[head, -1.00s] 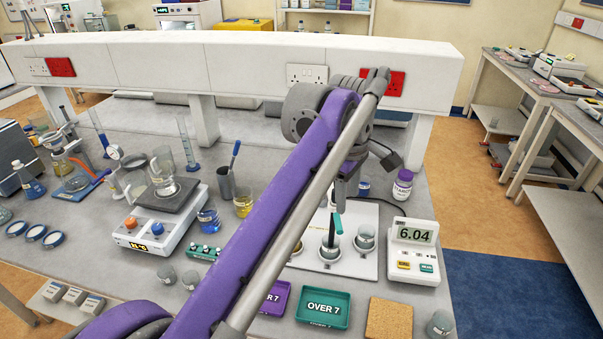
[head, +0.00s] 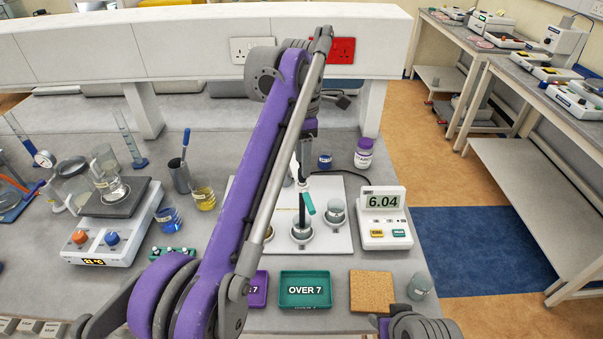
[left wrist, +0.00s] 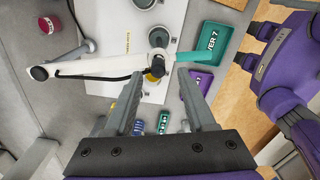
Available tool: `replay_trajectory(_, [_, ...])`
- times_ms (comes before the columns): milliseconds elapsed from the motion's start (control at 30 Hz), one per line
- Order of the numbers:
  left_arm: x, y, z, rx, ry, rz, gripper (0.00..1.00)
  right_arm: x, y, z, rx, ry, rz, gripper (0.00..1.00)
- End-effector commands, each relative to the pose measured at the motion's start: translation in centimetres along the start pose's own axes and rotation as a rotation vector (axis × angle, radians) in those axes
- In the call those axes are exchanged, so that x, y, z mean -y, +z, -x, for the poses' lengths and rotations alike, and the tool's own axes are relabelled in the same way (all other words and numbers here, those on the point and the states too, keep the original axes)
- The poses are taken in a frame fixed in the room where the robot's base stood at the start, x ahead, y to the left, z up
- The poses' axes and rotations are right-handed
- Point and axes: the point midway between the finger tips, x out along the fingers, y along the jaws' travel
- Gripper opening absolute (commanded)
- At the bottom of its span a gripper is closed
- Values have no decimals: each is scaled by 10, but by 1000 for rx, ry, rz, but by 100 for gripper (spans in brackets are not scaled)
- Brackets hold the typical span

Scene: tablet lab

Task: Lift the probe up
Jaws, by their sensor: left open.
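The probe (head: 302,225) stands upright in a small cup on the white board, with a teal lever (head: 308,203) at its top. My left gripper (head: 307,170) is above and behind the probe in the head view. In the left wrist view, its open fingers (left wrist: 159,78) lie either side of the probe's top, with nothing clasped; the depth gap is unclear.
The meter (head: 384,218) reads 6.04 to the right of the probe. Another cup (head: 336,212) stands close beside it. A teal OVER 7 tray (head: 305,289) and a cork mat (head: 371,291) lie in front. A purple-capped bottle (head: 363,153) stands behind.

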Motion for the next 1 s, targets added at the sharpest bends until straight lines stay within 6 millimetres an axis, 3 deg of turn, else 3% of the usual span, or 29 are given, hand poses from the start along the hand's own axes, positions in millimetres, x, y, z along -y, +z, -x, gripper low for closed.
replay_trajectory(33, [1, -1, -12, -1, -3, 0, 56, 0, 7, -5, 7, 0, 0, 50])
replay_trajectory(200, [0, 0, -28, 0, 0, 0, 56, 0, 12, -9, 11, 0, 0, 50])
replay_trajectory(567, [0, 0, -32, 1, 2, -1, 56, 0, 12, -9, 12, 0, 0, 50])
replay_trajectory(900, [0, 0, -32, 1, 2, -1, 0, 0, 12, -9, 12, 0, 0, 50])
replay_trajectory(1000, [0, 0, -32, 1, 2, -1, 0, 0, 12, -9, 12, 0, 0, 50])
